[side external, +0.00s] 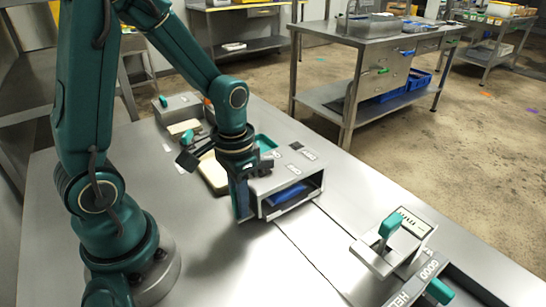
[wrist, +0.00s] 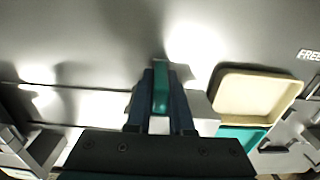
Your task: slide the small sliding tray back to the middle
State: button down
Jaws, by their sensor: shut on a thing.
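My gripper (side external: 242,213) is low over the steel table, beside the left wall of a grey open-fronted box. In the wrist view its dark fingers (wrist: 161,105) are shut on an upright teal handle (wrist: 160,88). A pale strip shows around the foot of this handle; the fingers and gripper body hide most of what it is fixed to. I cannot clearly make out the small sliding tray as a whole. The grey box (side external: 304,205) has a blue thing (side external: 288,194) inside its opening.
A cream tray (side external: 212,173) lies behind my gripper; it shows right of the fingers in the wrist view (wrist: 254,95), next to a teal tray (wrist: 243,138). A plate with a teal handle (side external: 390,224) stands front right. The table between is clear.

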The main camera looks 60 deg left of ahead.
jog(key=d, duration=1.1)
jog(key=shift+w, duration=0.15)
jog(key=c, duration=0.8)
grip_release()
jog(key=shift+r, duration=0.1)
notch_tip(320, 180, up, 5)
jog(key=shift+f, duration=0.1)
